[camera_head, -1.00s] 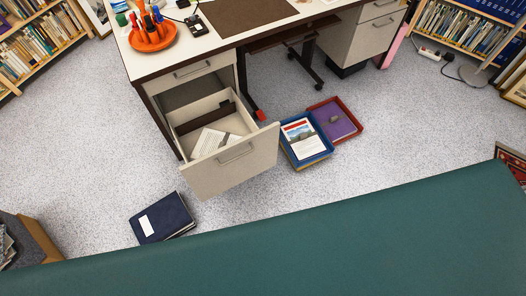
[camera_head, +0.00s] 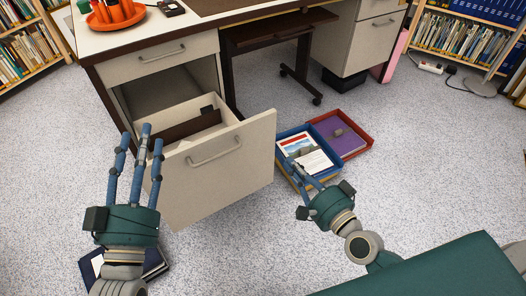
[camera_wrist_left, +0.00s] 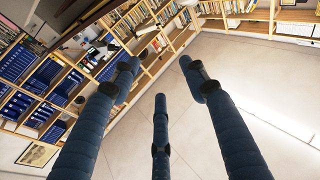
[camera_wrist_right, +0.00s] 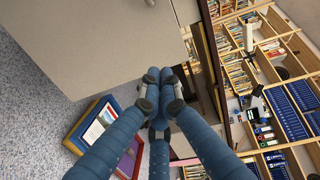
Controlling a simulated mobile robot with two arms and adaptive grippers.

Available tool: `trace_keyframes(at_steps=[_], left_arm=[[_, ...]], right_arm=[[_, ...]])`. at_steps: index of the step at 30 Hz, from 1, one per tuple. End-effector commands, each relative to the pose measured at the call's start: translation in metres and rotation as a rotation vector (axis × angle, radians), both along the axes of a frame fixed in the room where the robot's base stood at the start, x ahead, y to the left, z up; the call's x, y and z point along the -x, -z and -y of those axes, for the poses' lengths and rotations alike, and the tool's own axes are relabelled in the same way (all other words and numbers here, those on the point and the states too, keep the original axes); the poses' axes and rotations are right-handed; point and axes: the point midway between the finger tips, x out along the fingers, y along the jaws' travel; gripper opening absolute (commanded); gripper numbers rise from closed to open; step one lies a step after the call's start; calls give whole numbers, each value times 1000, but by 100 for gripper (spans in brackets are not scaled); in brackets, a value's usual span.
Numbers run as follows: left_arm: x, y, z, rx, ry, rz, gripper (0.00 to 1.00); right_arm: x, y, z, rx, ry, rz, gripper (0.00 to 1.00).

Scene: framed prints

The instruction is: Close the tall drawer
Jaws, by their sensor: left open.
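The tall drawer (camera_head: 222,170) is the deep, lower drawer at the left of the desk. It is pulled well out, with its light beige front and bar handle (camera_head: 215,152) facing me. Dark and pale items lie inside. My left gripper (camera_head: 142,138) is open and empty, fingers pointing up, at the left of the drawer front; I cannot tell if it touches. My right gripper (camera_head: 290,166) has its fingertips together and is empty, to the right of the drawer front. The right wrist view shows a large beige panel (camera_wrist_right: 100,45), apparently the drawer front, beside those fingers.
A blue tray (camera_head: 306,150) with papers and a red tray (camera_head: 343,135) with a purple item lie on the floor right of the drawer. A dark blue binder (camera_head: 155,262) lies partly behind my left gripper. The shallow drawer (camera_head: 155,60) above is shut.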

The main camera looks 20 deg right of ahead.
Motion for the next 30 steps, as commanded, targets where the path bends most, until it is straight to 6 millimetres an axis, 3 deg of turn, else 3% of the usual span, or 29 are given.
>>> trace_keyframes(at_steps=[3, 8, 14, 21, 30], left_arm=[[15, -16, -3, 22, 2, 79, 45], [20, -28, -4, 26, 1, 93, 45], [12, -5, -6, -6, -5, -21, 45], [7, 33, -9, -50, -15, -184, 45], [6, 43, -10, -59, -17, -218, 45]], right_arm=[[2, -5, -7, -84, -10, 31, 0], [-2, -17, -10, -123, -13, 44, 0], [-29, -21, -17, -125, -10, 47, 0], [-80, -20, -32, -123, -11, 46, 0], [-124, -17, -45, -121, -13, 44, 0]])
